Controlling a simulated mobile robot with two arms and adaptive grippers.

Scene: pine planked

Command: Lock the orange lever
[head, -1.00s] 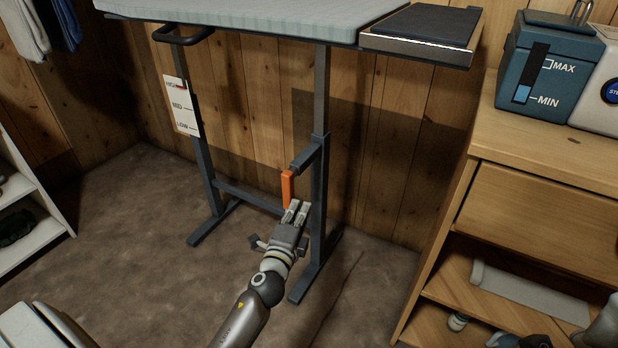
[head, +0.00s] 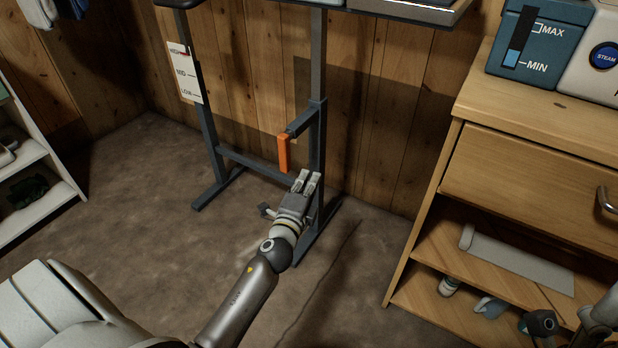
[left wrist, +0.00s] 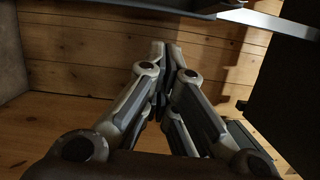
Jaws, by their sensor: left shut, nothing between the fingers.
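The orange lever (head: 283,153) hangs down from a short dark bracket (head: 303,122) on the right leg of the dark metal stand (head: 318,70). My left gripper (head: 307,176) is shut and empty. In the head view its tips are just right of and below the lever's lower end, in front of the right leg; I see a small gap between them. In the left wrist view my closed fingers (left wrist: 167,50) point at the plank wall, and the lever is not visible there.
A HIGH/MID/LOW scale (head: 185,72) is by the left leg, its red mark near HIGH. A crossbar (head: 247,170) joins the legs low down. A wooden cabinet (head: 540,135) with open shelves stands right, a white shelf (head: 45,195) left.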

